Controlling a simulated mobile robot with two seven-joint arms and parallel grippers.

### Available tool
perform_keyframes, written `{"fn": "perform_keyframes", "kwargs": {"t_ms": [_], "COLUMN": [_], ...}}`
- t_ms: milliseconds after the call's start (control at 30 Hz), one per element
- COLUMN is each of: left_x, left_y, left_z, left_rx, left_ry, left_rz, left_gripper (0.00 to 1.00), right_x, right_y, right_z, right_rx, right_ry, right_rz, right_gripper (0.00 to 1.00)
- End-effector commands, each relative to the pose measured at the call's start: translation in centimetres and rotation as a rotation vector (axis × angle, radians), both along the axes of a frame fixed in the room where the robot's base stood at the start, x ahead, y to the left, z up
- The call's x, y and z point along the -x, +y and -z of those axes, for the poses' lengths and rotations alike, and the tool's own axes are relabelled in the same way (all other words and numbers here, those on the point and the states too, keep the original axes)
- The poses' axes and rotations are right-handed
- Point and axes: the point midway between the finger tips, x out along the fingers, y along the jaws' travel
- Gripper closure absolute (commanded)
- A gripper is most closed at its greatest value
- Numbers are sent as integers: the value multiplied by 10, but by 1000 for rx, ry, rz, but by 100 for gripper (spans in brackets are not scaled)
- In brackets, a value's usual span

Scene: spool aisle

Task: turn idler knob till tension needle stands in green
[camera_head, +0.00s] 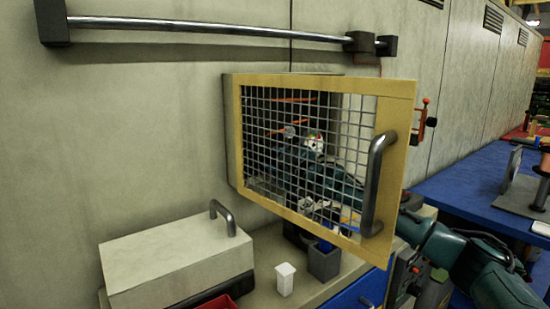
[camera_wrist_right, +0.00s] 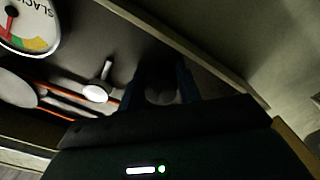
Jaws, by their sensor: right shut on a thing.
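The tension gauge (camera_wrist_right: 28,25) is a white dial with coloured bands and the word SLACK, cut off at the upper left of the right wrist view. Its red needle seems to lie away from the green, but its exact reading is hard to tell. In the head view the gauge (camera_head: 315,142) shows small behind the mesh. My right gripper (camera_wrist_right: 163,82) is shut on a dark round knob (camera_wrist_right: 160,93), partly hidden between the fingers. In the head view my right arm reaches into the cabinet behind the mesh door. My left gripper is not in view.
The yellow-framed mesh door (camera_head: 398,150) with a grey handle (camera_head: 375,185) stands in front of my right arm. A lidded box (camera_head: 175,255) is at the lower left.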

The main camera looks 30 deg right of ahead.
Motion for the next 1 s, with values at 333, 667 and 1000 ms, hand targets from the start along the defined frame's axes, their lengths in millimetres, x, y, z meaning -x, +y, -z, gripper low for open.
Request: {"fn": "perform_keyframes", "kwargs": {"t_ms": [333, 667, 1000], "left_x": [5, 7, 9], "left_y": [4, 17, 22], "left_z": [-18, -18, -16], "left_rx": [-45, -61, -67], "left_ry": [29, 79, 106], "left_rz": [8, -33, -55], "left_gripper": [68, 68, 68], "right_x": [0, 0, 0], "right_y": [0, -1, 0], "right_z": [-4, -3, -2], "right_rx": [254, 519, 680], "right_ry": [-17, -37, -52], "right_rz": [-1, -1, -1], "right_gripper": [89, 89, 89]}}
